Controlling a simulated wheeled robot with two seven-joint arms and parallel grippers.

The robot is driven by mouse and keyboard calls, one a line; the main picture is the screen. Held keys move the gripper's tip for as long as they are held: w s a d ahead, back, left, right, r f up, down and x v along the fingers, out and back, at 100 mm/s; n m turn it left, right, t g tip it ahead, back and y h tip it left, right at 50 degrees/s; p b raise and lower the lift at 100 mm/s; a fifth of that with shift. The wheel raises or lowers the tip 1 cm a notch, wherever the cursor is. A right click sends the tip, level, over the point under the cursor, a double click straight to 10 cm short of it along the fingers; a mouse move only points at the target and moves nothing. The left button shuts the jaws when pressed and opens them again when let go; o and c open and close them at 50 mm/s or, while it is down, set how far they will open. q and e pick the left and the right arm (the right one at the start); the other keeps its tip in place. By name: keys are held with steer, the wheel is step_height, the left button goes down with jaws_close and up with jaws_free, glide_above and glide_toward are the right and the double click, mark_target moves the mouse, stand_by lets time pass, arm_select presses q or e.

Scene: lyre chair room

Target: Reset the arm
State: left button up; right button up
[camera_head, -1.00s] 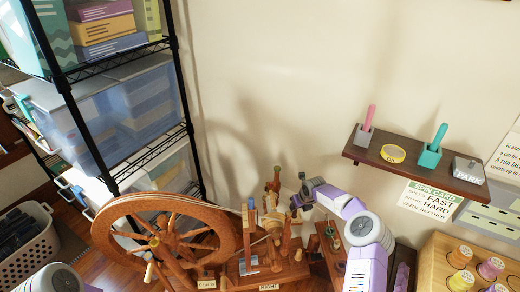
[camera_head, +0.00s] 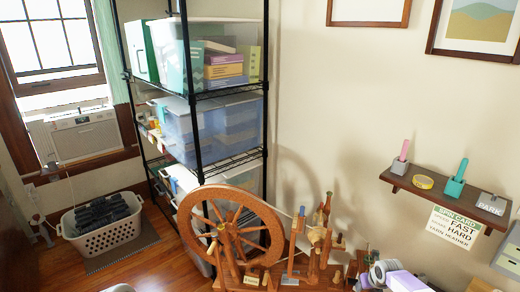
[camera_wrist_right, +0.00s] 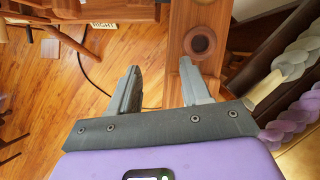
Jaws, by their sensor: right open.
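My right arm (camera_head: 403,281), white and purple, shows at the bottom edge of the head view, right of the spinning wheel (camera_head: 232,228). My right gripper (camera_wrist_right: 160,68) is open and empty in the wrist view. Its two grey fingers are apart, over the wooden floor and beside a wooden stand (camera_wrist_right: 186,14) with a dark round hole. Nothing lies between the fingers. My left gripper is not in view; only a pale bit of what may be my left arm shows at the bottom edge of the head view.
A black wire shelf (camera_head: 200,92) with bins stands behind the wheel. A wall shelf (camera_head: 425,193) holds small holders at the right. A laundry basket (camera_head: 101,235) sits on the floor at the left. Yarn braids (camera_wrist_right: 290,112) hang right of my gripper.

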steer(key=s+a+f+n+p, duration=0.1)
steer(key=s+a+f+n, duration=0.4)
steer(key=a+n, duration=0.5)
steer(key=s+a+f+n, duration=0.2)
steer(key=s+a+n, duration=0.5)
steer(key=a+n, duration=0.3)
arm_select(q)
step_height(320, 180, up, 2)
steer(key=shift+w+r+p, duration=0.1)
steer(key=shift+p, duration=0.5)
arm_select(e)
steer(key=s+a+n+g+y, duration=0.1)
steer(key=s+a+n, duration=0.2)
steer(key=s, duration=0.5)
steer(key=s+a+n+g+y, duration=0.1)
steer(key=s+a+n, duration=0.2)
steer(key=s+n, duration=0.2)
steer(key=s+a+n+g+y, duration=0.2)
steer(key=s+a+n, duration=0.2)
steer(key=s, duration=0.7)
steer(key=shift+s+r+n, duration=0.25)
steer(key=shift+r+n, duration=0.15)
steer(key=shift+n, duration=0.2)
steer(key=shift+a, duration=0.1)
steer(key=shift+c, duration=0.3)
